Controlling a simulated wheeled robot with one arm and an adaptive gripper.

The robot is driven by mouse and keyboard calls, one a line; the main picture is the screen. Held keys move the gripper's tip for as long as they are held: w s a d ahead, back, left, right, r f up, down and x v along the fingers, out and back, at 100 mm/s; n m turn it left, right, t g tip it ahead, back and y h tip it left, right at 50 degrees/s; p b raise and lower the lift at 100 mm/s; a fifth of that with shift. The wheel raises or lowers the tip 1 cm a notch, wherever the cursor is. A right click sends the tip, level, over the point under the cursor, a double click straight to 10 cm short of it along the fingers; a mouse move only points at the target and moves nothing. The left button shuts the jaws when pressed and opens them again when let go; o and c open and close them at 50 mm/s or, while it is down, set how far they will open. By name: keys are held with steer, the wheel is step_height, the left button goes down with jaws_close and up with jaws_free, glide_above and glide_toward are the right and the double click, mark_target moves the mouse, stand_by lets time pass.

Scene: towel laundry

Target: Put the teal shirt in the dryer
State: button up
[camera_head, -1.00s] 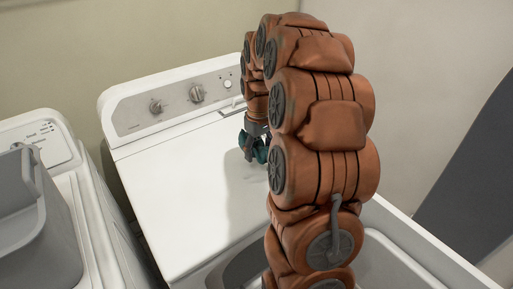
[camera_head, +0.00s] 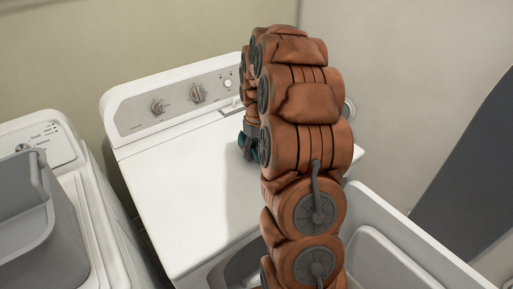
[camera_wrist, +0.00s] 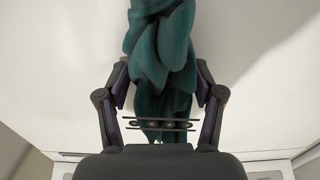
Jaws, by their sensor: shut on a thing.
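The teal shirt (camera_wrist: 163,60) is bunched up between the fingers of my gripper (camera_wrist: 160,110) in the wrist view. My gripper is shut on it, and the cloth extends past the fingertips toward the top of that view. In the head view only a small bit of the teal shirt (camera_head: 248,142) shows at my gripper, above the white top of the dryer (camera_head: 175,190). My orange arm hides most of the gripper there. The dryer has knobs on its back panel. Its front opening shows only as a small dark part beside my arm at the bottom.
A second white machine (camera_head: 95,225) stands at the left with a grey basket (camera_head: 25,200) on it. A white tub (camera_head: 410,255) is at the lower right. A dark grey panel (camera_head: 475,170) is at the right. Walls close off the back.

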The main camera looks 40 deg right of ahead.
steer(key=shift+f, duration=0.2)
steer(key=shift+f, duration=0.2)
steer(key=o, duration=1.4)
steer(key=shift+c, duration=0.2)
steer(key=shift+r, duration=0.1)
step_height(320, 180, up, 12)
steer(key=b, duration=0.3)
steer(key=shift+r, duration=0.15)
